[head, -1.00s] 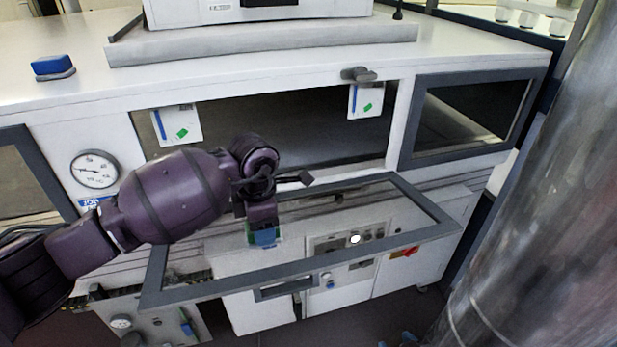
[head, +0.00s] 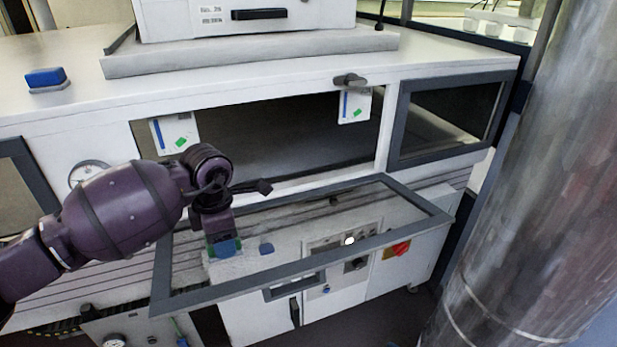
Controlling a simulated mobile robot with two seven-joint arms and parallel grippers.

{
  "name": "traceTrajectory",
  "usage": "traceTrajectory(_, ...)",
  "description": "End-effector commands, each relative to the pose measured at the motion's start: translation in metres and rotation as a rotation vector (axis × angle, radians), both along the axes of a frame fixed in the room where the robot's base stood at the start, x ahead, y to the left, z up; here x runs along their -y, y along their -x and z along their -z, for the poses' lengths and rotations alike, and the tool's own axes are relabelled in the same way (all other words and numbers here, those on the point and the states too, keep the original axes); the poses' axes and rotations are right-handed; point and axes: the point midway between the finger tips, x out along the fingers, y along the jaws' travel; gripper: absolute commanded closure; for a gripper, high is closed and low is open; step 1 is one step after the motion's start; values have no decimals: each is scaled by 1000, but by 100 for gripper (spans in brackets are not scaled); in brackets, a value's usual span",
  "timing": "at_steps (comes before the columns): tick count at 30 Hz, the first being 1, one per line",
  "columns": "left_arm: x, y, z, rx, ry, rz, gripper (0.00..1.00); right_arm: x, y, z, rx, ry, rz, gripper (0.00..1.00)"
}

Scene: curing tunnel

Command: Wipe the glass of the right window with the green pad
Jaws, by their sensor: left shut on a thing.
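My left gripper (head: 223,240) points down onto the glass of an open window flap, its frame (head: 330,252) tilted out toward me. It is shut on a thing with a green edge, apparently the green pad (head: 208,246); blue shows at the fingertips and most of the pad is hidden. The pad is at the left part of the glass; I cannot tell whether it touches. A closed framed window (head: 452,112) is at the far right of the front. My right gripper is out of view.
Above the flap is a dark opening (head: 270,135) with two white cards (head: 174,133) (head: 355,105) at its upper edge. A blue block (head: 46,78) lies on the white top. A big metal cylinder (head: 520,190) blocks the right side. A gauge (head: 88,177) is partly behind my arm.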

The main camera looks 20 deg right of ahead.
Motion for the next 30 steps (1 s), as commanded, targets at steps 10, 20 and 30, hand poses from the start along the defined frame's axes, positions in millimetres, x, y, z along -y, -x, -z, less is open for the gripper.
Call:
traceTrajectory(10,-4,-6,-46,6,3,-4,70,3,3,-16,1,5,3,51)
traceTrajectory(20,-7,-9,-74,6,3,-7,70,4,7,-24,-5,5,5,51)
traceTrajectory(30,-8,-10,-79,4,3,-8,70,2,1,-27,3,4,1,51)
